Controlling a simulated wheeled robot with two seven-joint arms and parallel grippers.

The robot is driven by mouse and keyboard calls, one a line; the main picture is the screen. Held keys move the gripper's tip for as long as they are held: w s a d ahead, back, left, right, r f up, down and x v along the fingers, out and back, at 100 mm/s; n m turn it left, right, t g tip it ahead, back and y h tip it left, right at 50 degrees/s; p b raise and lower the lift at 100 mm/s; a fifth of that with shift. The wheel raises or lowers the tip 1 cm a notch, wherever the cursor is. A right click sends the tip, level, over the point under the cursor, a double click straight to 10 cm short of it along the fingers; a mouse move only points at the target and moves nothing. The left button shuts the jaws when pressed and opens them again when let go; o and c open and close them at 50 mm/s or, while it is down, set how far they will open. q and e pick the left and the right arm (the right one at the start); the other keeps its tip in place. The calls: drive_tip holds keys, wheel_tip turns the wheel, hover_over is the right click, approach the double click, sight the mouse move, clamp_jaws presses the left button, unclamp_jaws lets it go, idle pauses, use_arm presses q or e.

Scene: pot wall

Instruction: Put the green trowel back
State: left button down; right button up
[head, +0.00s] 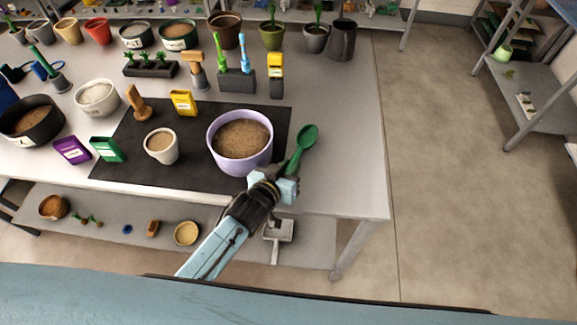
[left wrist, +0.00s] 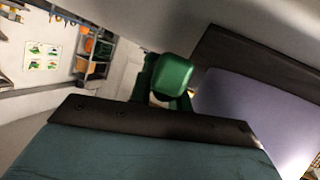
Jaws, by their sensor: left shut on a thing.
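The green trowel (head: 304,143) is held in my left gripper (head: 287,183), its scoop pointing up and away in the head view. The gripper is shut on its handle, just right of the lavender pot (head: 241,157) and above the table's front part. In the left wrist view, a green part of the trowel (left wrist: 174,74) shows beyond the dark gripper edge, beside the lavender pot (left wrist: 255,110). A grey holder (head: 236,82) with a green-handled tool and a blue-handled tool stands behind the pot. My right gripper is not in view.
A black mat (head: 190,182) bears the lavender pot, a small beige pot (head: 161,146) and seed packets. A yellow-and-black item (head: 275,75) stands right of the holder. The table's right side (head: 345,120) is clear. More pots line the back.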

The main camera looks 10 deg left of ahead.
use_arm(q)
drive_tip(key=shift+f+b, duration=0.35)
drive_tip(key=shift+f, duration=0.2)
drive_tip(key=c, duration=1.2)
unclamp_jaws()
drive_tip(key=shift+c, duration=0.2)
drive_tip(key=shift+s, duration=0.15)
drive_tip(key=p+v, duration=0.1)
drive_tip(key=v, duration=1.2)
drive_tip(key=shift+a, duration=0.15)
